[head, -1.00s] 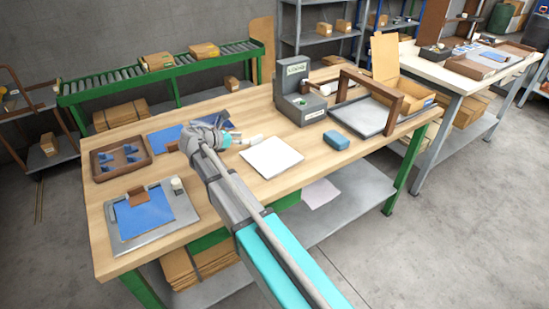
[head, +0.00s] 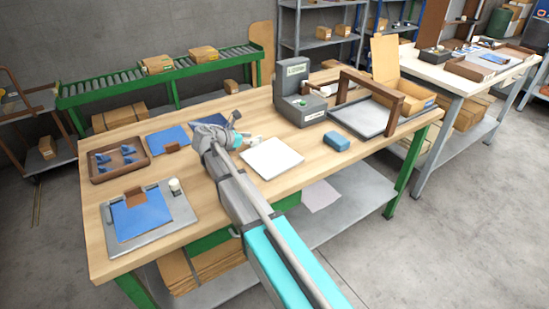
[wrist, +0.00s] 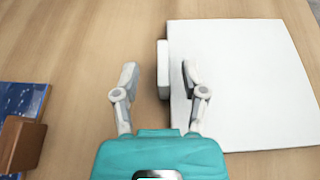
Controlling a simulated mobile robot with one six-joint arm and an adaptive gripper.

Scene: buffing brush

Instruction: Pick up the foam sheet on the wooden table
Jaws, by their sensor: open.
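The foam sheet looks to be the white square sheet (head: 272,158) lying flat on the wooden table (head: 212,262). In the wrist view the white sheet (wrist: 250,90) fills the right side, with a small pale block or tab (wrist: 163,70) at its left edge. My gripper (wrist: 158,76) is open and empty, pointing down. Its left finger is over bare wood and its right finger over the sheet, with the tab between them in the picture. The height above the sheet cannot be told. In the head view my gripper (head: 246,140) is partly hidden by my arm, at the sheet's left.
A blue block (head: 336,140) lies right of the sheet. A grey machine (head: 298,98) and a framed tray (head: 365,118) stand behind. A brown tray (head: 118,162) and a grey board with a blue sheet (head: 142,213) lie left. Bare wood lies in front of the sheet.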

